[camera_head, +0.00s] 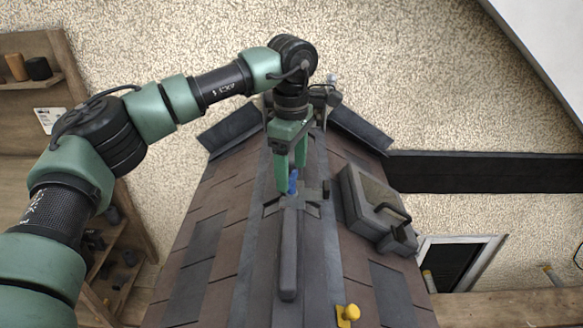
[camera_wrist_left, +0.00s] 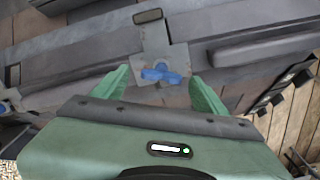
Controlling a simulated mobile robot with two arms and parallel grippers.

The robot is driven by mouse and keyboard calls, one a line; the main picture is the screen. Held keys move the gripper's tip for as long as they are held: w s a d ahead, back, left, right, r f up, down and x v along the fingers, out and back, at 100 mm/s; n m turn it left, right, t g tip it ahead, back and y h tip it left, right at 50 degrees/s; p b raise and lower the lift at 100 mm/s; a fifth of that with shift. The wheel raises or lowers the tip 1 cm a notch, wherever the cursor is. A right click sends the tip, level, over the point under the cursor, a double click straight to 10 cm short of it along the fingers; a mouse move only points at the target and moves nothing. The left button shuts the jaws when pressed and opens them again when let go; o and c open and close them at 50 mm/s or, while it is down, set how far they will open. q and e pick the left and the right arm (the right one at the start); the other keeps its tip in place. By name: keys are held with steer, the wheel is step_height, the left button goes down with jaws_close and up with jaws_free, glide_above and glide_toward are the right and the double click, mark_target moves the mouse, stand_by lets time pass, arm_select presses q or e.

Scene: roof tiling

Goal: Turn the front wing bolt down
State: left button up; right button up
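A blue wing bolt (camera_head: 293,183) stands on the roof ridge, on a grey bracket plate (camera_head: 312,209). In the left wrist view the wing bolt (camera_wrist_left: 161,75) lies between the fingers, its wings running roughly from one finger toward the other. My left gripper (camera_head: 291,177) points down over it with green fingers apart, one on each side. In the wrist view a gap shows between the bolt and each finger. A second blue piece (camera_wrist_left: 4,108) shows at the left edge of the wrist view, partly cut off. My right gripper is not in view.
A long dark grey ridge piece (camera_head: 289,255) runs toward me from the plate. A grey framed box with a handle (camera_head: 371,200) sits on the right slope. A yellow knob (camera_head: 350,312) is at the lower right. A wooden shelf (camera_head: 20,86) stands at left.

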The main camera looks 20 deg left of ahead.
mark_target(292, 175)
arm_select(q)
steer(key=shift+r, duration=0.15)
step_height(292, 175, up, 8)
steer(key=shift+f+b, duration=0.25)
steer(key=shift+b, duration=0.6)
steer(key=shift+f, duration=0.1)
